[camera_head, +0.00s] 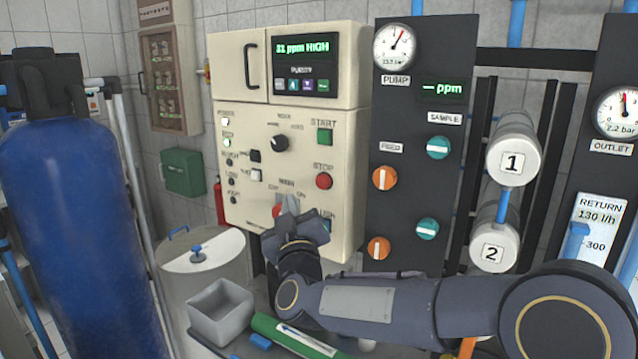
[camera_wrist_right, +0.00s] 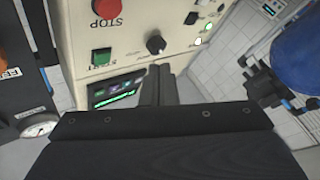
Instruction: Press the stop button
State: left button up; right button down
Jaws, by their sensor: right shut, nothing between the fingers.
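The red round STOP button (camera_head: 324,181) is on the cream control panel (camera_head: 263,206), under its STOP label and below the green square START button (camera_head: 324,136). In the wrist view the STOP button (camera_wrist_right: 106,9) shows upside down at the top edge. My right gripper (camera_head: 289,206) is shut and empty in front of the lower panel, below and left of the STOP button and apart from it. Its fingers partly hide a red part near the MAIN label. The wrist view also shows the shut fingers (camera_wrist_right: 159,84). My left gripper is not in view.
A black selector knob (camera_head: 279,143) and small switches are left of STOP. A display above reads 31 ppm HIGH. A dark panel (camera_head: 409,210) with gauge and orange and teal valves stands at right. A blue tank (camera_head: 80,220), lidded drum (camera_head: 205,262) and grey bin (camera_head: 221,309) are at left.

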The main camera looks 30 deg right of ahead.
aim_at(316, 179)
jog(key=shift+w+d+b, duration=0.3)
jog(key=shift+w+d, duration=0.45)
jog(key=shift+d, duration=0.5)
jog(key=shift+w+d+b, duration=0.25)
jog(key=shift+w+d, duration=0.5)
jog(key=shift+d, duration=0.55)
jog(key=shift+w+d+b, duration=0.3)
jog(key=shift+w+d, duration=0.45)
jog(key=shift+d, duration=0.5)
jog(key=shift+d, duration=0.1)
jog(key=shift+w+d, duration=0.2)
jog(key=shift+d, duration=0.05)
jog(key=shift+w+d+b, duration=0.25)
jog(key=shift+d+b, duration=0.1)
jog(key=shift+d, duration=0.05)
jog(key=shift+a, duration=0.1)
jog(key=shift+s+a, duration=0.45)
jog(key=shift+a, duration=0.2)
jog(key=shift+a, duration=0.1)
